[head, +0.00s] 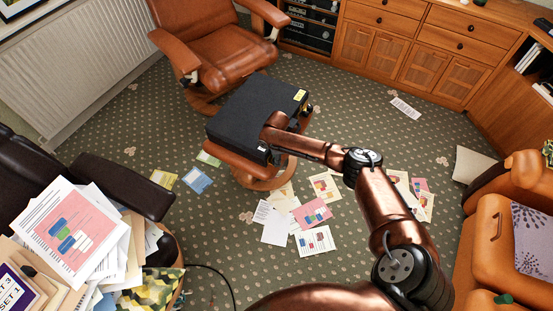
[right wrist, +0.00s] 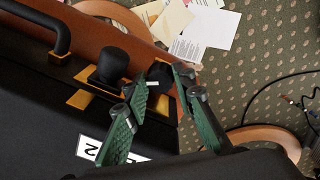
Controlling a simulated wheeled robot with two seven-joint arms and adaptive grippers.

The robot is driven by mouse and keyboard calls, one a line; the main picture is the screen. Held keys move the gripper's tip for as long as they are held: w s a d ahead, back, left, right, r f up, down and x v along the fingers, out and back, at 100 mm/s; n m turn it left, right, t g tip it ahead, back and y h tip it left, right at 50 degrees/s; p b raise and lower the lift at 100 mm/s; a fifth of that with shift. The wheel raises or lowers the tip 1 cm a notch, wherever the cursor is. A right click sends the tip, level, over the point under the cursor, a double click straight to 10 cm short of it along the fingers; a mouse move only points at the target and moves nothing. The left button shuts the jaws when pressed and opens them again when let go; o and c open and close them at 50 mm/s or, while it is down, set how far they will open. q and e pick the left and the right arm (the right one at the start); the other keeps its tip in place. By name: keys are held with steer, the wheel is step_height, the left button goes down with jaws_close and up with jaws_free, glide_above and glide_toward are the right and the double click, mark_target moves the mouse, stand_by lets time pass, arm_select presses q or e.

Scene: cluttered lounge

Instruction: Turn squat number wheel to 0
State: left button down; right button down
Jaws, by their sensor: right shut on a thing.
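A black case (head: 243,108) lies flat on a brown leather footstool (head: 228,160). In the right wrist view, the case side (right wrist: 45,110) has a handle (right wrist: 62,28), a taller black knob (right wrist: 112,66) on a brass plate, and a squat dark wheel (right wrist: 159,74) with a small white mark. My right gripper (right wrist: 160,82) has its green fingers on either side of the squat wheel, shut on it. The fingers hide part of the wheel, and I cannot read a number on it. A white label (right wrist: 92,148) shows a 2. My left gripper is not in view.
A brown armchair (head: 222,50) stands behind the footstool. Papers (head: 315,240) lie scattered on the patterned carpet. A paper-stacked seat (head: 70,225) is at left, an orange sofa (head: 495,245) at right. Wooden cabinets (head: 410,50) line the back.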

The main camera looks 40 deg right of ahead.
steer(key=shift+d, duration=0.1)
steer(key=c, duration=1.9)
jaws_free()
step_height(320, 180, up, 12)
steer(key=shift+s, duration=0.3)
steer(key=shift+f, duration=0.1)
